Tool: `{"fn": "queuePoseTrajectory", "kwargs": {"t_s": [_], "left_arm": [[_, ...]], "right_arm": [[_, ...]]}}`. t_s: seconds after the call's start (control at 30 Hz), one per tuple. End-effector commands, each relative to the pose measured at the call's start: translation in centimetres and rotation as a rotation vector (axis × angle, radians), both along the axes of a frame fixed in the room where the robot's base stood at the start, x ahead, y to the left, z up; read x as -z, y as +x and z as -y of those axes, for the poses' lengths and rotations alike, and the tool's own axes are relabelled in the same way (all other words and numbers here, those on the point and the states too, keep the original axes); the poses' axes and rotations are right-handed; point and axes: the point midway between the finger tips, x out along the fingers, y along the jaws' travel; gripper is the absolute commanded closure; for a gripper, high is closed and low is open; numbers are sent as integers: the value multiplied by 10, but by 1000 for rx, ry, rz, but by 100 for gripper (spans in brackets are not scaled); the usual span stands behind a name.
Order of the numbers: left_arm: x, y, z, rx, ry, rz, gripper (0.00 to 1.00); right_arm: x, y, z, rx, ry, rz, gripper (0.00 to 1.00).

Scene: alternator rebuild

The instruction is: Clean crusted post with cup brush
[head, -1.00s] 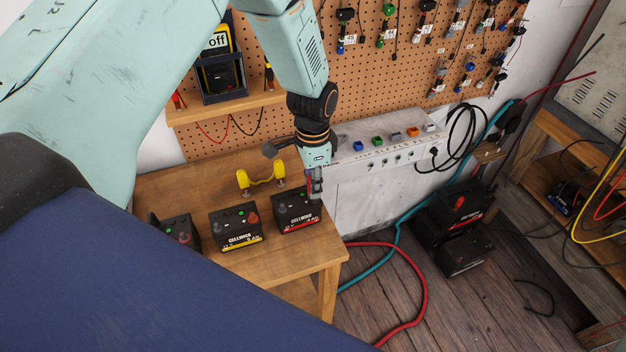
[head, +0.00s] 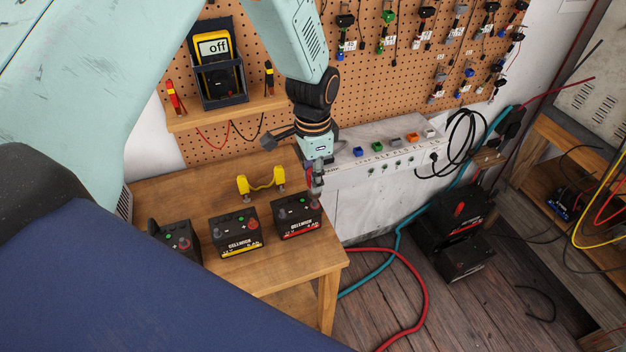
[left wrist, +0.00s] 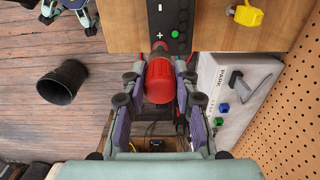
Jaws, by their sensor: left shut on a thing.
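My left gripper (head: 316,184) hangs over the right end of the wooden bench, at the right-hand battery (head: 298,222). In the left wrist view the left gripper (left wrist: 160,92) is shut on a red-bodied tool (left wrist: 159,80), apparently the cup brush.
A multimeter (head: 213,62) reading "off" sits on a shelf. A grey cabinet (head: 365,190) stands right of the bench. Red hose (head: 420,290) and more batteries (head: 455,222) lie on the floor. A black bin (left wrist: 62,82) is on the floor.

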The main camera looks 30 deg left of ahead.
Motion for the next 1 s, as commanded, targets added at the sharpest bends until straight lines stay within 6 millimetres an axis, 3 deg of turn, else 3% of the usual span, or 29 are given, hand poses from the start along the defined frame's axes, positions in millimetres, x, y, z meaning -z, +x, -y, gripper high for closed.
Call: {"fn": "queuePoseTrajectory", "kwargs": {"t_s": [0.5,1.0], "left_arm": [[-34,0,0,0,-1,1,96],[-37,0,0,0,0,0,96]], "right_arm": [[0,0,0,0,0,0,60],[0,0,0,0,0,0,60]]}}
